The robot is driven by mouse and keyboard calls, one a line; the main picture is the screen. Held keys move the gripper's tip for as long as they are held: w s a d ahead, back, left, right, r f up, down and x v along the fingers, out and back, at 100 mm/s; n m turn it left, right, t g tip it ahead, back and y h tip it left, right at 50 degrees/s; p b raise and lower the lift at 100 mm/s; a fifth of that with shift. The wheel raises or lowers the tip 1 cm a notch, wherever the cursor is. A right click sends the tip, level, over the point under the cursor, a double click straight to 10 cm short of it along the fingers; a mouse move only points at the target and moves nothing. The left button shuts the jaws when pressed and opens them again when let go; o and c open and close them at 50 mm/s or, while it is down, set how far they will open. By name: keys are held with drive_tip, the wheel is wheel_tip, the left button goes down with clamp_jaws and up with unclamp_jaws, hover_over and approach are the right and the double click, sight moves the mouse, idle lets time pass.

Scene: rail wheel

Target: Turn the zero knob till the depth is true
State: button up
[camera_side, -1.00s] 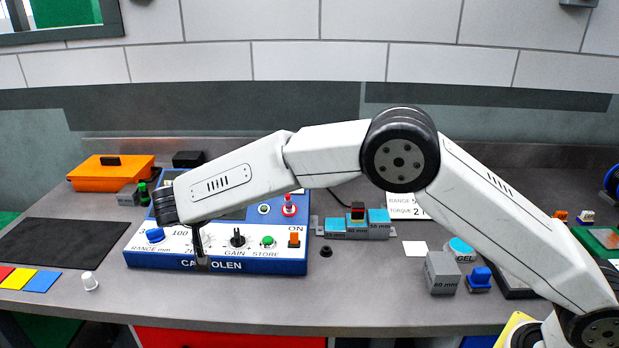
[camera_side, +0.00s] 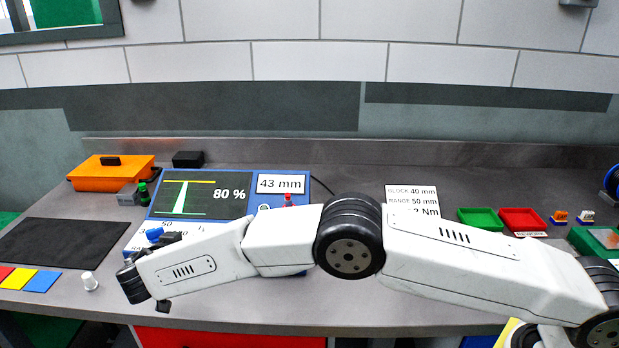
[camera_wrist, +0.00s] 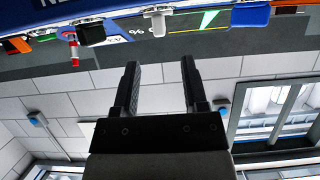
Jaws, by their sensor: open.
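The blue console (camera_side: 309,180) stands on the bench; its screen (camera_side: 205,193) reads 80 %, and a plate (camera_side: 281,184) reads 43 mm. In the wrist view the console appears upside down along the top. A pale grey knob (camera_wrist: 157,18), probably the zero knob, shows there between the blue range knob (camera_wrist: 250,16) and the black gain knob (camera_wrist: 90,34). My arm hides it in the side view. My gripper (camera_wrist: 160,62) is open and empty, fingers pointing toward the panel, apart from the pale knob in the picture. The blue knob also shows in the side view (camera_side: 154,234).
A card (camera_side: 411,199) reads block 40 mm, range 50 mm. Green (camera_side: 480,218) and red (camera_side: 522,220) trays stand at right. My arm crosses the bench low in front.

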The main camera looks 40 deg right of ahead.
sight(198, 233)
drive_tip(key=shift+x, duration=3.85)
clamp_jaws()
